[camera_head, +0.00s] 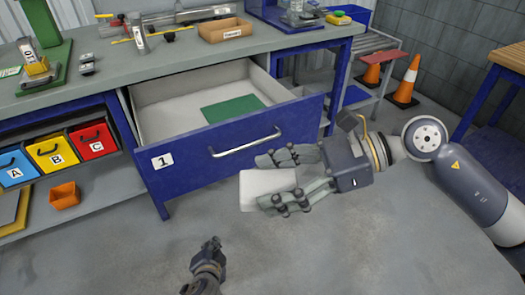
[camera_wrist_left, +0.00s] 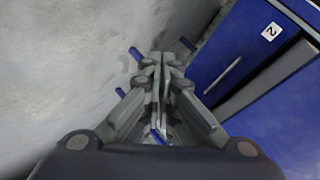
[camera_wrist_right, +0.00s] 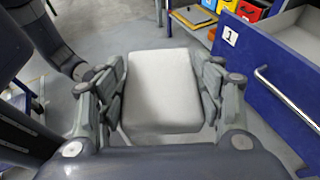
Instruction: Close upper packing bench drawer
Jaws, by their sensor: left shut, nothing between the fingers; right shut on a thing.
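The upper drawer of the packing bench has a blue front (camera_head: 235,142) marked 1 and a silver bar handle (camera_head: 246,146). It is pulled well out, with a green sheet (camera_head: 232,108) inside. My right gripper (camera_head: 268,182) is shut on a white block (camera_head: 262,186) and holds it in front of the drawer, near the handle. The right wrist view shows the block (camera_wrist_right: 163,90) between both fingers. My left gripper (camera_head: 211,245) is low over the floor, away from the drawer. In the left wrist view its fingers (camera_wrist_left: 160,75) are together and empty.
The bench top (camera_head: 185,52) holds tools and a cardboard tray (camera_head: 225,30). Colored bins, such as the yellow bin (camera_head: 55,150), sit under the bench at left. An orange bin (camera_head: 64,195) is on the lower shelf. Traffic cones (camera_head: 405,85) stand at the back right. The front floor is clear.

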